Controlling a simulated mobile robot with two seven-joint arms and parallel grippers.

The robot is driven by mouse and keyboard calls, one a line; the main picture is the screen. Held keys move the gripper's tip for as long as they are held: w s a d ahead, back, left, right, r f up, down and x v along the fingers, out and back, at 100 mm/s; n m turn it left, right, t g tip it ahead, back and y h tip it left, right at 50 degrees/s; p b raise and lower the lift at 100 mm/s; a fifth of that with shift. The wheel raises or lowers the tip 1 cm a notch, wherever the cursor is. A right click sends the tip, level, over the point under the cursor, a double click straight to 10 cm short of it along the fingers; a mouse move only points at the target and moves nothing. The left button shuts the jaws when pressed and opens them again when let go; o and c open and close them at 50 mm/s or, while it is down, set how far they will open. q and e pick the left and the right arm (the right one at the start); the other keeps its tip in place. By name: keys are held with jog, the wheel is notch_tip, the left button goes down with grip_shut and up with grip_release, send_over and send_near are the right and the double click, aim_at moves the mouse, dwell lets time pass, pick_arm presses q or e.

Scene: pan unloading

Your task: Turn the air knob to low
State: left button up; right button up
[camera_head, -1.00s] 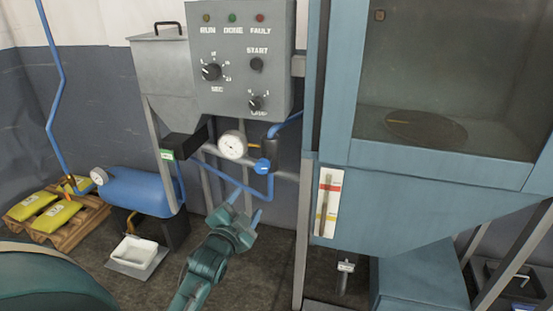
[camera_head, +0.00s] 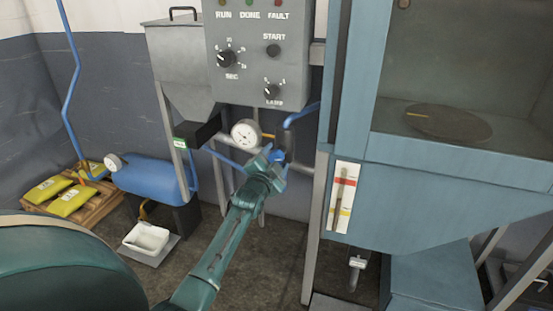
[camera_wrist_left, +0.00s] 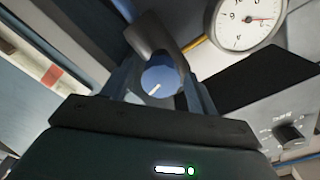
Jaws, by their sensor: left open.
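The blue air knob (camera_wrist_left: 160,75) sits on the pipework below the control panel, beside the round pressure gauge (camera_head: 245,134). In the wrist view it has a short white pointer mark on its face, toward the lower part. My left gripper (camera_head: 270,160) is open at the knob, with one finger to each side of it in the wrist view (camera_wrist_left: 163,92). I cannot tell whether the fingers touch it. In the head view the gripper mostly hides the knob. My right gripper is not in view.
The grey control panel (camera_head: 257,62) with black dials stands above the knob. The blue cabinet (camera_head: 400,185) stands close on the right. A blue tank (camera_head: 150,178), a white tray (camera_head: 146,237) and yellow bags (camera_head: 73,200) are at the left.

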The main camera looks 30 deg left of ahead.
pick_arm(q)
jog(key=shift+w+a, duration=0.1)
jog(key=shift+w, duration=0.45)
jog(key=shift+c, duration=0.6)
jog(key=shift+c, duration=0.6)
jog(key=c, duration=0.8)
jog(key=shift+o, duration=0.2)
